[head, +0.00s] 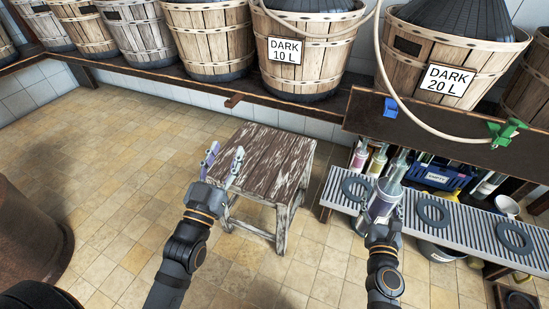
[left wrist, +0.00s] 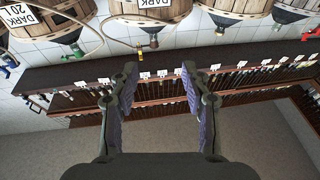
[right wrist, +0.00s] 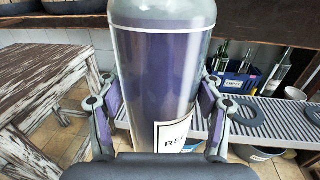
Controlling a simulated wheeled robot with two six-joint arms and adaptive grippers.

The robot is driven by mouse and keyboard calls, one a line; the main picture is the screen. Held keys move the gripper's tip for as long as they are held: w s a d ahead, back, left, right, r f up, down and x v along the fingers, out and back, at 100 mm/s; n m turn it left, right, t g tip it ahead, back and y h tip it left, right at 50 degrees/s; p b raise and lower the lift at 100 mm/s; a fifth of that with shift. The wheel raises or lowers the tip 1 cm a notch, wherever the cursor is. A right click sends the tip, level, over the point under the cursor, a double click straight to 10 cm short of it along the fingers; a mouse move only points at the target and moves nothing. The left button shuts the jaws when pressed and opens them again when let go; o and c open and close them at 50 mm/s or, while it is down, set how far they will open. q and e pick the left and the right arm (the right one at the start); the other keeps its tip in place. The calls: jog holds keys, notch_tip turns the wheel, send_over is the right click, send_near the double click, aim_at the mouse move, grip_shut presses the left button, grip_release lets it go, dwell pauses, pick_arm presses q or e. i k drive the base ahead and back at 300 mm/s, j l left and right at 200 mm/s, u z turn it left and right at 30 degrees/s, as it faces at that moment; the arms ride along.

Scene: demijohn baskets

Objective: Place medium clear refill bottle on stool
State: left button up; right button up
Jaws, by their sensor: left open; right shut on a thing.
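A clear refill bottle (right wrist: 160,75) with a pale label fills the middle of the right wrist view, and its top is cut off there. My right gripper (right wrist: 160,108) is shut around its body. In the head view the bottle (head: 384,197) stands roughly upright in the right gripper (head: 381,215), in front of the slatted rack. The worn wooden stool (head: 268,160) stands left of it with a bare top. It also shows at the left of the right wrist view (right wrist: 40,75). My left gripper (head: 222,163) is open and empty, in front of the stool's left edge.
A grey slatted rack (head: 460,216) with dark rings stands at the right. A blue crate (head: 436,177) marked EMPTY and other bottles stand behind it. Wicker-like wooden tubs, one marked DARK 10 L (head: 305,60), line the shelf above. A pale hose (head: 383,75) hangs at the right.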

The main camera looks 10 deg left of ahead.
aim_at(273, 158)
jog(key=k+l, duration=0.15)
jog(key=k, duration=0.3)
jog(key=k+l, duration=0.15)
jog(key=k, duration=0.35)
